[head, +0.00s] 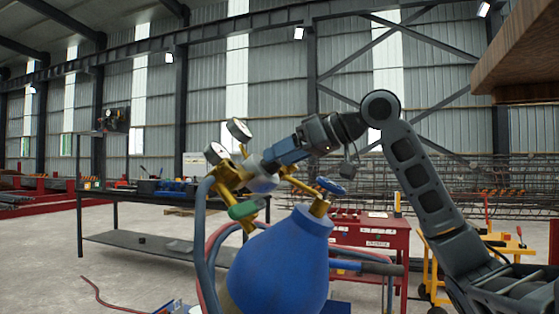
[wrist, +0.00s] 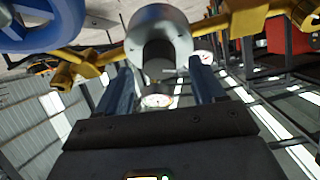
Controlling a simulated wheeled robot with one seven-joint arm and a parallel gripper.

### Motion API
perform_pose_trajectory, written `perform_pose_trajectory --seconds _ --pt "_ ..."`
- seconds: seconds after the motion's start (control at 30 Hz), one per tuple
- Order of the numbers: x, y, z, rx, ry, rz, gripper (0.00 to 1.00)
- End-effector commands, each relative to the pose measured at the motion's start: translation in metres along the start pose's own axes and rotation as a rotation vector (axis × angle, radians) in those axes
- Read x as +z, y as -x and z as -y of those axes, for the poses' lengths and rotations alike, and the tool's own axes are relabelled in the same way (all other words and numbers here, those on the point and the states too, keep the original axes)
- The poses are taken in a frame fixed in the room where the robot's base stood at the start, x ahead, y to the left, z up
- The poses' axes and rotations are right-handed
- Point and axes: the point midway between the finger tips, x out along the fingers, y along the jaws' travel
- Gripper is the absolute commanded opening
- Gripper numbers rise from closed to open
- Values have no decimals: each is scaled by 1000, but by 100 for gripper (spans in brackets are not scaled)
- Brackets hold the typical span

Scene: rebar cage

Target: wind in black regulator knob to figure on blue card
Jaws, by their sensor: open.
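The brass regulator (head: 225,175) sits on top of the blue gas cylinder (head: 280,265), with a silver round body (head: 262,183) and two gauges, one of them a white-faced gauge (head: 239,130). In the wrist view the silver body (wrist: 160,18) is straight ahead. A dark round part (wrist: 157,54), probably the black knob, shows below it, between the fingers. My gripper (wrist: 162,72) is open, one blue finger on each side of that part; contact cannot be told. In the head view my gripper (head: 272,160) hides the knob. I cannot make out the blue card.
A blue valve wheel (head: 330,186) stands right of the regulator. A green part (head: 243,208) and hoses (head: 203,240) hang at its left. A dark table (head: 125,195) stands behind left, a red tool cart (head: 370,235) behind right. A wooden slab (head: 520,55) overhangs upper right.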

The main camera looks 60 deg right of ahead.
Motion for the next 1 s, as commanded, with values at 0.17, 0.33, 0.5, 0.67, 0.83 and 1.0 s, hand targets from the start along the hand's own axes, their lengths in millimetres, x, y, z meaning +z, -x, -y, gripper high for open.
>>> perform_pose_trajectory --seconds 0.17,0.33,0.5,0.67,0.83,1.0 --pt "0 -13 0 0 1 0 69" --pt "0 -15 0 1 1 0 69" --pt "0 -15 0 0 1 0 64" --pt "0 -15 0 0 1 1 49" --pt "0 -15 0 0 1 1 32" --pt "0 -15 0 0 1 1 16"
